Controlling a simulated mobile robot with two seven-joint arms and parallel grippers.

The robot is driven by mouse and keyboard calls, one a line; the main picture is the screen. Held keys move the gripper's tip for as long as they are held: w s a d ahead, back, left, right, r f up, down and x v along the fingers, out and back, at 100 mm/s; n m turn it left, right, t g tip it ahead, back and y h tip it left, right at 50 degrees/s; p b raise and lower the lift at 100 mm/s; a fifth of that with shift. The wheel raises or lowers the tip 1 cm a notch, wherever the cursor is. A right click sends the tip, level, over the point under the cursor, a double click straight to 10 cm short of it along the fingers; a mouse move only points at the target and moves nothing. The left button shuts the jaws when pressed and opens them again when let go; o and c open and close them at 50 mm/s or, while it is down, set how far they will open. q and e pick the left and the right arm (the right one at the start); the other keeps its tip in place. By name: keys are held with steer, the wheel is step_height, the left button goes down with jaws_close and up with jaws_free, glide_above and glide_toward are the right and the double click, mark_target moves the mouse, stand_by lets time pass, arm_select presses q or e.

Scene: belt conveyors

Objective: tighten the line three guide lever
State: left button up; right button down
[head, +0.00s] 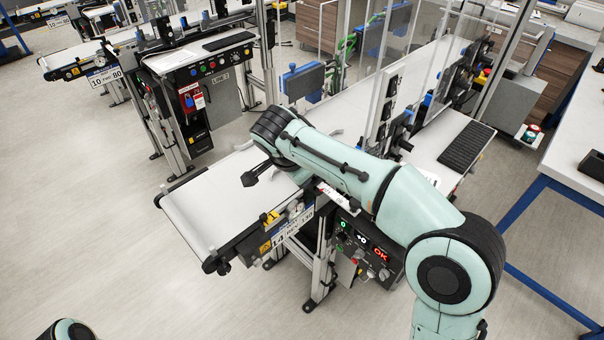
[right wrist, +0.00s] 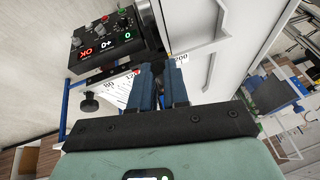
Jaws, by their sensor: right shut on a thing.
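My right gripper (right wrist: 162,78) shows in the right wrist view with its two blue-grey fingers pointing away from the camera. It is shut on a small dark part between the fingers, the guide lever (right wrist: 161,71), which is mostly hidden by them. A white scale (right wrist: 120,88) with printed numbers lies beside the fingers. In the head view my right arm reaches over the near conveyor (head: 195,205) and hides the gripper and lever. Only a piece of my left arm shows at the bottom left; its gripper is out of view.
A control box (head: 368,248) with lit displays, one reading OK, hangs on the conveyor's near side; it also shows in the right wrist view (right wrist: 105,42). A black knob (right wrist: 90,103) sticks out near the scale. Clear panels and posts stand behind. The floor at left is free.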

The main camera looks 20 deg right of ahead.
stand_by(0.4)
steer(key=c, duration=1.1)
jaws_free()
arm_select(q)
steer(key=shift+w+r+p, duration=0.45)
steer(key=shift+r+p, duration=0.05)
steer(key=shift+r, duration=0.15)
steer(key=shift+w+r+p, duration=0.4)
steer(key=shift+r+p, duration=0.05)
steer(key=shift+r, duration=0.15)
arm_select(e)
steer(key=v, duration=1.3)
steer(key=shift+r, duration=0.2)
steer(key=shift+a, duration=0.1)
